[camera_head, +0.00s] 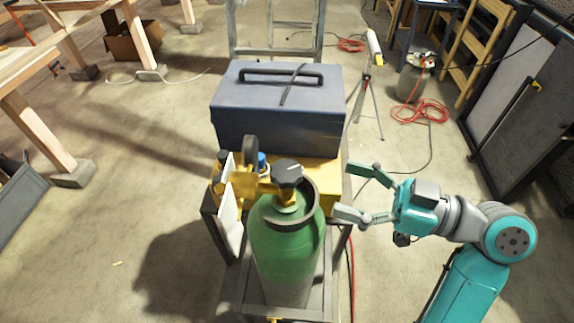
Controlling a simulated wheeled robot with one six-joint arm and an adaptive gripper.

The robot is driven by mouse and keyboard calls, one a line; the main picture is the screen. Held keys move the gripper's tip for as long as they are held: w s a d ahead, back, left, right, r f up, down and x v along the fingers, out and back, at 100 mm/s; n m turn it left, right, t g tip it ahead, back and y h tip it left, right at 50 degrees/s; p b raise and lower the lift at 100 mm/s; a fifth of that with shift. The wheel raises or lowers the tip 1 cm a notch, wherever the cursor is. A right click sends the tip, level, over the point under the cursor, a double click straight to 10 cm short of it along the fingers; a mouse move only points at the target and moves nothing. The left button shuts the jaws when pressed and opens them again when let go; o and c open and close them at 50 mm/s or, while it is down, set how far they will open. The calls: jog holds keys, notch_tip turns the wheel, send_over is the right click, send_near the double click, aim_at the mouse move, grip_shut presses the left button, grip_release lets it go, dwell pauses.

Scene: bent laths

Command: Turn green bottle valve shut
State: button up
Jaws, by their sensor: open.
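The green bottle (287,248) stands upright in the frame of a metal cart, near the middle of the view. On its top sits a dark knobbed valve handwheel (288,173) above a yellow brass fitting, inside a dark ring collar (312,214). My gripper (355,190) is to the right of the valve, with its two fingers spread and pointing left towards the bottle's top. It is open and empty. A gap shows between the fingertips and the valve. Whether the fingers are level with the valve cannot be told from this one view.
A blue-grey toolbox (279,105) stands on the cart behind the bottle. A brass regulator with gauges (246,172) sticks out left of the valve. A tripod (370,100) and red hose (421,111) are at the back right. The floor at left is mostly clear.

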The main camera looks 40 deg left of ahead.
aim_at(301, 174)
jog(key=x, duration=1)
jog(key=shift+s+a, duration=0.15)
jog(key=shift+a, duration=0.2)
jog(key=c, duration=1.2)
